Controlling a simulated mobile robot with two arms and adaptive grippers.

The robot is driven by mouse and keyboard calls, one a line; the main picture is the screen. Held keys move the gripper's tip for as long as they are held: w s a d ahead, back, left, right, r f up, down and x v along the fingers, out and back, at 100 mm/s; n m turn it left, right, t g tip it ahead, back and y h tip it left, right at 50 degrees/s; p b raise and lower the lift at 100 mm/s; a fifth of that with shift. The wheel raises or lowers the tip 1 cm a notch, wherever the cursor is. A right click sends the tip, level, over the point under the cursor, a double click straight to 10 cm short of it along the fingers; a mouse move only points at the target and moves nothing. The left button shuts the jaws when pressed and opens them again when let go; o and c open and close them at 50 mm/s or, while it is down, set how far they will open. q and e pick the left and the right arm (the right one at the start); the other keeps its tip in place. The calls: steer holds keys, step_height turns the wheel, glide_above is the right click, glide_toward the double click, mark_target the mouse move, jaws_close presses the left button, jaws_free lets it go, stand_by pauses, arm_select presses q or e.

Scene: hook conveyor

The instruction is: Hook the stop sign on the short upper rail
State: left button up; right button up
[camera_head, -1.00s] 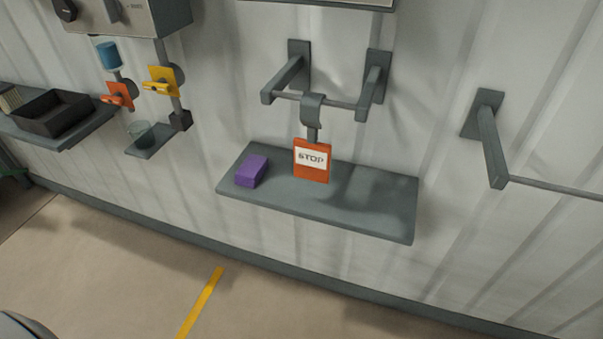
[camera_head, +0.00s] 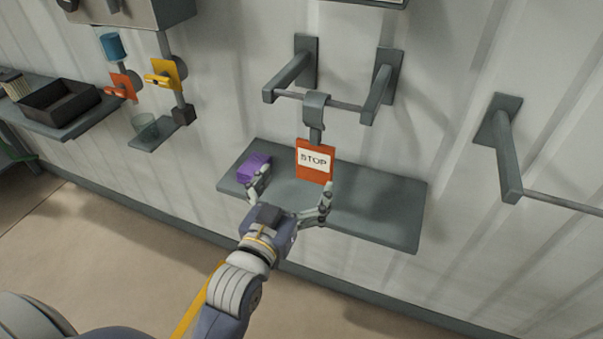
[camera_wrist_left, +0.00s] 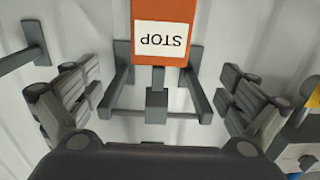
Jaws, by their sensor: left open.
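The stop sign (camera_head: 314,164), an orange plate with a white STOP label, hangs upright by its grey hook (camera_head: 316,102) over the short rail (camera_head: 345,104) between two wall brackets. In the left wrist view the sign (camera_wrist_left: 188,11) appears upside down, partly cut off by the top edge. My left gripper (camera_head: 295,182) is open and empty, its fingers spread apart just below and in front of the sign. In the left wrist view, the fingers (camera_wrist_left: 160,80) stand on either side, with the sign between them but farther off. My right gripper is out of view.
A grey shelf (camera_head: 385,208) lies below the sign, with a purple block (camera_head: 252,166) on its left part. A longer rail (camera_head: 565,201) on a bracket (camera_head: 508,155) is at the right. A dark tray (camera_head: 58,103) sits on a left shelf. The floor is clear.

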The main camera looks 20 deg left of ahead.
mark_target(314, 153)
arm_select(q)
steer(key=w+p, duration=0.2)
steer(key=w, duration=0.7)
steer(key=shift+d+r, duration=0.1)
steer(key=shift+d, duration=0.05)
steer(key=shift+w+p, duration=0.35)
steer(key=shift+w, duration=0.45)
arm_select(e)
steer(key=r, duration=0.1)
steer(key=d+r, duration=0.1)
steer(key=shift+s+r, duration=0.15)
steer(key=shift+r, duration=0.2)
arm_select(q)
steer(key=c, duration=1.2)
steer(key=shift+o, duration=1.4)
steer(key=c, duration=0.6)
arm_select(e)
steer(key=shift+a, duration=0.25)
